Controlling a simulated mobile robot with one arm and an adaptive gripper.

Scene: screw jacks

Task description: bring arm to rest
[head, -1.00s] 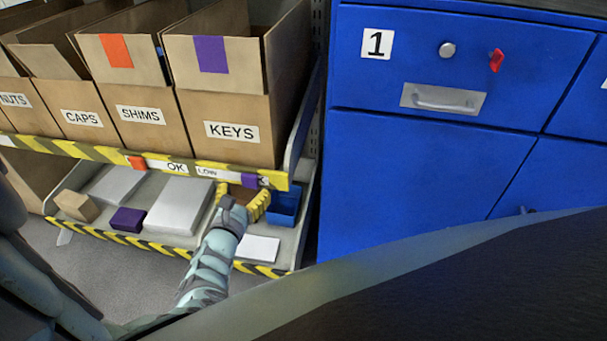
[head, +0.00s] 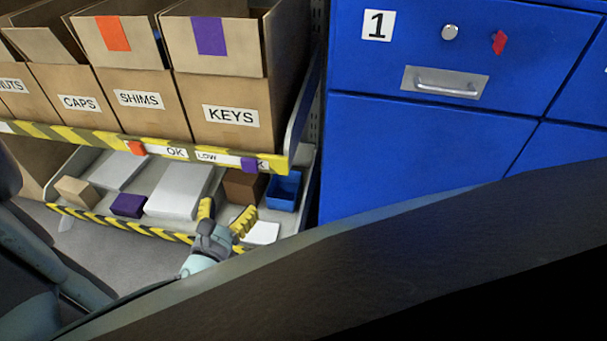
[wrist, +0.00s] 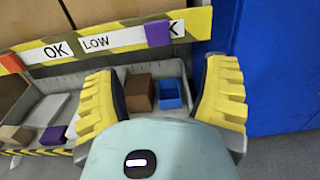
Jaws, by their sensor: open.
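My gripper (head: 226,219) has yellow ribbed fingers spread apart with nothing between them. In the head view it is in front of the lower shelf (head: 180,237), near its striped front edge. In the wrist view the two fingers of my gripper (wrist: 163,95) frame a brown box (wrist: 139,93) and a blue bin (wrist: 169,93) that sit on the shelf beyond, apart from the fingers. The lower part of my arm is hidden behind a dark surface at the front of the head view.
Cardboard boxes labelled CAPS, SHIMS and KEYS (head: 231,115) fill the upper shelf. The lower shelf also holds a white box (head: 180,192), a purple box (head: 128,205) and a tan block (head: 76,191). A blue cabinet (head: 410,150) stands at right.

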